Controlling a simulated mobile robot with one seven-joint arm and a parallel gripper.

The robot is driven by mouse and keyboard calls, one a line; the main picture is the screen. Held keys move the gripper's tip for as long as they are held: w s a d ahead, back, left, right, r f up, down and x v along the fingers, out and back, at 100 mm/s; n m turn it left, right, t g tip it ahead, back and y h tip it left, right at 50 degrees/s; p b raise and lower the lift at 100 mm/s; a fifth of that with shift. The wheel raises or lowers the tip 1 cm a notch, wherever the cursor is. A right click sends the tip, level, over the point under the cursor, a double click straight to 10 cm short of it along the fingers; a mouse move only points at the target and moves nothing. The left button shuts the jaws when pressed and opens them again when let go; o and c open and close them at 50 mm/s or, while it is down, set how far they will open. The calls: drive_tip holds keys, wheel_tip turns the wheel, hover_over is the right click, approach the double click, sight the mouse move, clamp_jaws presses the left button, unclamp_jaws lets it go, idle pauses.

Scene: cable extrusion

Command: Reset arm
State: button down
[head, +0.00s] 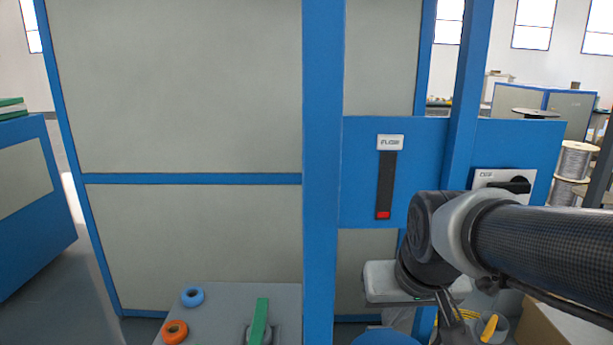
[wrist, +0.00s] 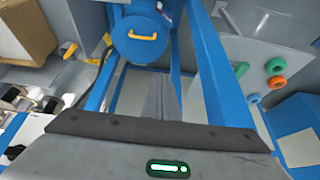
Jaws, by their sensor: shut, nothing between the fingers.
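My arm reaches in from the right of the head view and bends down at a dark and grey wrist in front of the blue machine frame (head: 322,150). My gripper (wrist: 161,82) points down in the wrist view, its grey fingers together with nothing between them. In the head view the wrist hides part of the panel, and the fingertips are hard to make out. A blue panel (head: 360,140) carries a labelled black slot with a red piece (head: 384,214) at its bottom. A white plate with a black rotary switch (head: 512,186) is to its right, just above my arm.
A blue drum with a yellow handle (wrist: 141,36) stands below. A cardboard box (wrist: 24,30) and wire spools (head: 576,160) are to the sides.

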drive_tip(key=s+r, duration=0.3)
drive_tip(key=s, duration=0.6)
wheel_tip(320, 180, up, 22)
drive_tip(key=p, duration=2.2)
drive_tip(key=shift+d, duration=0.1)
